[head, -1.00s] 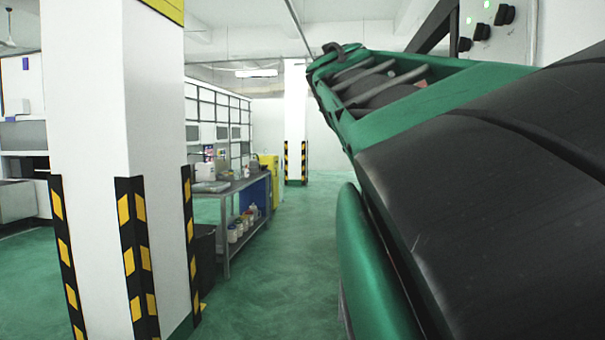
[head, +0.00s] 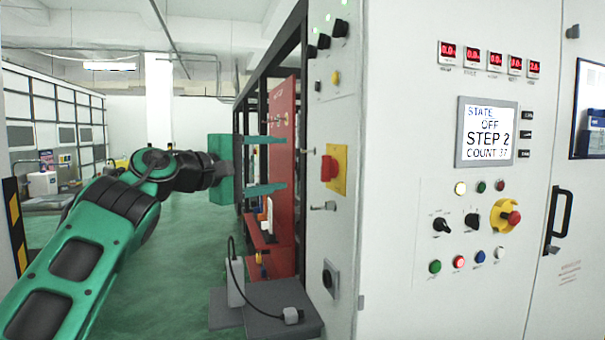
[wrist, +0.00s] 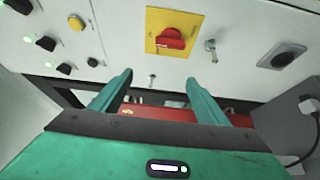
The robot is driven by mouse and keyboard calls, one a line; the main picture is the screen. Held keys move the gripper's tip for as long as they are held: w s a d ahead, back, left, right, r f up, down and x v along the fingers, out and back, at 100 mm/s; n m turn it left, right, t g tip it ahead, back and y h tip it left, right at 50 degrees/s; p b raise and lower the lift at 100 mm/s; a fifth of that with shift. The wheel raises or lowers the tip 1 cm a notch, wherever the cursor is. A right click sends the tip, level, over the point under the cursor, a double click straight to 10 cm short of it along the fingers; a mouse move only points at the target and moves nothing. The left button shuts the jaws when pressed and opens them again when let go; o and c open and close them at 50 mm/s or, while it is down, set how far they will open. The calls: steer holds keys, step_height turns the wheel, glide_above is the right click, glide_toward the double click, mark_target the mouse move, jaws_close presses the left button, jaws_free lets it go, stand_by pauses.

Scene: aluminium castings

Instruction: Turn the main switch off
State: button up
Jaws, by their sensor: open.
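The main switch (head: 327,168) is a red rotary handle on a yellow plate (head: 342,160), on the narrow side of the white cabinet. The handle also shows at the top middle of the wrist view (wrist: 171,39), where it lies roughly level across its plate. My gripper (head: 265,165) is open and empty, its two green fingers apart and pointing toward the switch side, with a gap between them and the panel. In the wrist view my gripper (wrist: 158,84) has its fingertips below the yellow plate, apart from the handle.
A key switch (head: 325,207) sits below the plate and a black socket (head: 329,279) lower down. Dark knobs (head: 322,42) are above. A red panel (head: 283,170) stands behind my fingers.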

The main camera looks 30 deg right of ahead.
mark_target(322, 170)
steer(key=d, duration=0.3)
steer(key=s+d+f+m+g, duration=0.1)
steer(key=d, duration=0.3)
steer(key=s+d+g, duration=0.1)
steer(key=d, duration=0.2)
steer(key=shift+d+f, duration=0.4)
steer(key=c, duration=1)
